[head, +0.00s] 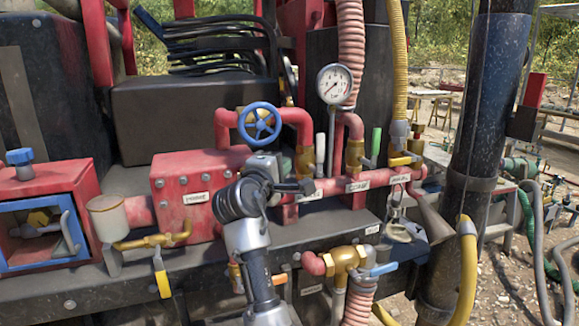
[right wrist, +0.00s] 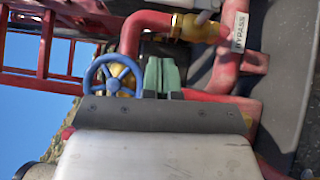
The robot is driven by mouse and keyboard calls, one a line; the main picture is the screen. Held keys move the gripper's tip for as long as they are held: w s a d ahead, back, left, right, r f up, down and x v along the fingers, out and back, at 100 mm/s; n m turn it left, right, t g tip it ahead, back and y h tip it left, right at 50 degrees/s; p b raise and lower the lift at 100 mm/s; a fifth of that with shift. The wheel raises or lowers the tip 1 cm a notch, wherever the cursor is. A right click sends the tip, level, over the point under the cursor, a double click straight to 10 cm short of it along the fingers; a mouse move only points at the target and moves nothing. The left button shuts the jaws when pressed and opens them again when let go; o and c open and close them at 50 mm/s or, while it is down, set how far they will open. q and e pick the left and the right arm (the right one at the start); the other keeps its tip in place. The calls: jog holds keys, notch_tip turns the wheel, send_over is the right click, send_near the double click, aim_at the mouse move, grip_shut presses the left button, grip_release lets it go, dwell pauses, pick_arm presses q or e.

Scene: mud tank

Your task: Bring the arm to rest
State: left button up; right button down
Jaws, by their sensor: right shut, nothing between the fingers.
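My right arm (head: 247,238) rises from the bottom middle of the head view in front of the red machine. My right gripper (head: 287,164) is at its upper end, below and slightly right of the blue handwheel (head: 260,123). In the right wrist view, the right gripper's greenish fingers (right wrist: 161,75) are together with nothing between them. The blue handwheel (right wrist: 112,80) shows just left of them there, and I cannot tell the exact gap. My left arm and gripper are not in view.
A pressure gauge (head: 335,84), a green-handled valve (head: 376,142) and red pipes stand to the right of the gripper. A blue-framed red box (head: 40,230) is at left. A brass valve (head: 345,262) and a thick dark post (head: 481,130) are at right.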

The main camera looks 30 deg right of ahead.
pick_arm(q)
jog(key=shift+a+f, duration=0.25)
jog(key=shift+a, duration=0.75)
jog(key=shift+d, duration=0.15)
